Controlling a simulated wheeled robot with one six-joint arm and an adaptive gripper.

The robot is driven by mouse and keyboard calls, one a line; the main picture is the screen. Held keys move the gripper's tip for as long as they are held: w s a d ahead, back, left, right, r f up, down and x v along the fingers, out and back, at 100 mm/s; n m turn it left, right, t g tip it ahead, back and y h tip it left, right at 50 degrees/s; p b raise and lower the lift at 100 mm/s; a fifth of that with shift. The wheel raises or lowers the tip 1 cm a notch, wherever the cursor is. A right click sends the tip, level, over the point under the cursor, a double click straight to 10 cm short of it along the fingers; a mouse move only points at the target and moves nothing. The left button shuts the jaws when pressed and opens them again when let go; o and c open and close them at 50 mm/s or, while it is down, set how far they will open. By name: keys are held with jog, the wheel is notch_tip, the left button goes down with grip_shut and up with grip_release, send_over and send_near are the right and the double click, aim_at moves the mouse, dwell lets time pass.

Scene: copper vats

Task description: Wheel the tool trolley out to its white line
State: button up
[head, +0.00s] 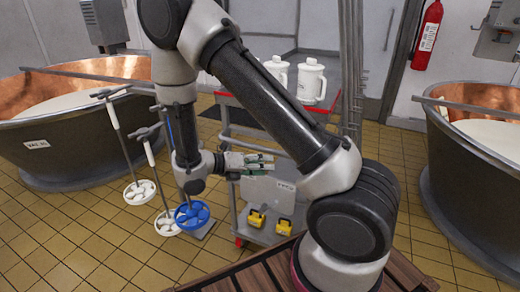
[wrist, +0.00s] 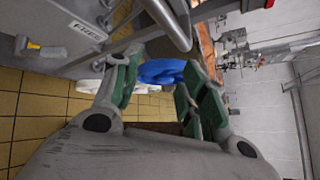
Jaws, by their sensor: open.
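The tool trolley (head: 228,112) is a grey metal frame with a red-edged top, standing behind my arm in the head view. Two white lidded jugs (head: 311,80) stand on its top. A grey panel with a small label (head: 265,192) is on its lower front; the label also shows in the wrist view (wrist: 87,32). My gripper (head: 270,162), with green finger pads, is open and empty in front of the trolley. In the wrist view a grey trolley tube (wrist: 166,20) lies just ahead of the fingertips (wrist: 158,72); contact cannot be told. I see no white line.
Copper-lined vats stand at left (head: 60,135) and right (head: 475,160). Stirrers with a blue disc (head: 192,215) and white discs (head: 140,191) are close left of the trolley. Tiled floor (head: 60,235) is clear at front left.

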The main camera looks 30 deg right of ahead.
aim_at(257, 149)
jog(key=w+n+t, duration=0.1)
jog(key=w+n, duration=0.1)
jog(key=n, duration=0.2)
jog(key=w+a+n+t+h, duration=0.1)
jog(key=w+n+t, duration=0.1)
jog(key=w+n, duration=0.1)
jog(key=w+n+t, duration=0.2)
jog(key=w+n, duration=0.1)
jog(key=n, duration=0.2)
jog(key=shift+w+a+r+n, duration=0.15)
jog(key=shift+a+r+n, duration=0.15)
jog(key=shift+a+r, duration=0.1)
jog(key=x, duration=0.6)
jog(key=shift+w+d, duration=0.1)
jog(key=shift+d, duration=0.25)
grip_shut()
